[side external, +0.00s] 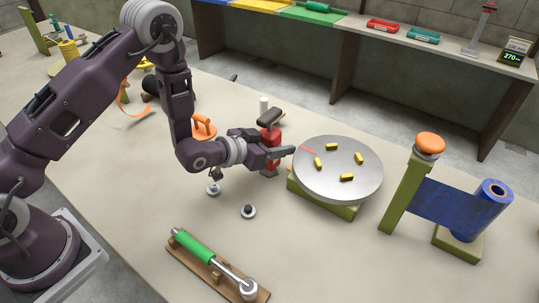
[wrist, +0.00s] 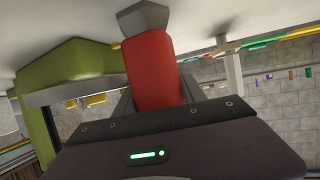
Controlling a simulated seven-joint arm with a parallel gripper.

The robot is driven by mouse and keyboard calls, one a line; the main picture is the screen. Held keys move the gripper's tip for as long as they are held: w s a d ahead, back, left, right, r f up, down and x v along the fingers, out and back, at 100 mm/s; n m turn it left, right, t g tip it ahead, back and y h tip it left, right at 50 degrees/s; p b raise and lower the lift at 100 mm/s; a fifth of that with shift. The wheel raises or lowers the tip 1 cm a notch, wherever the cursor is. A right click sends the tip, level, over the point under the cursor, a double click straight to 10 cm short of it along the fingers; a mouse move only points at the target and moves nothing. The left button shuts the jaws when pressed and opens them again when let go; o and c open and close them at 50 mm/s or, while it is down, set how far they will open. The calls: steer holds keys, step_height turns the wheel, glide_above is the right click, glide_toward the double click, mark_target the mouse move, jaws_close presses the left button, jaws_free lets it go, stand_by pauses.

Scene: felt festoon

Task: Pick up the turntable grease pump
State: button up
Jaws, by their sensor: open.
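The grease pump appears to be the red upright body (side external: 273,137) with a dark brown top, standing on the table just left of the turntable (side external: 338,168). My gripper (side external: 283,154) is level with the pump's lower body, its jaws open. One dark finger shows in front of the red body and hides part of it. In the wrist view the red pump body (wrist: 153,68) stands between my two fingers (wrist: 158,92), with a grey end piece beyond it. I cannot tell whether either finger touches it.
The turntable carries several yellow pieces on a green base (wrist: 70,75). A green-handled tool (side external: 195,248) lies on a wooden holder in front. An orange-topped green post with a blue roll (side external: 493,195) stands right.

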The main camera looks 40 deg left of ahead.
jaws_close()
steer(key=shift+r, duration=0.1)
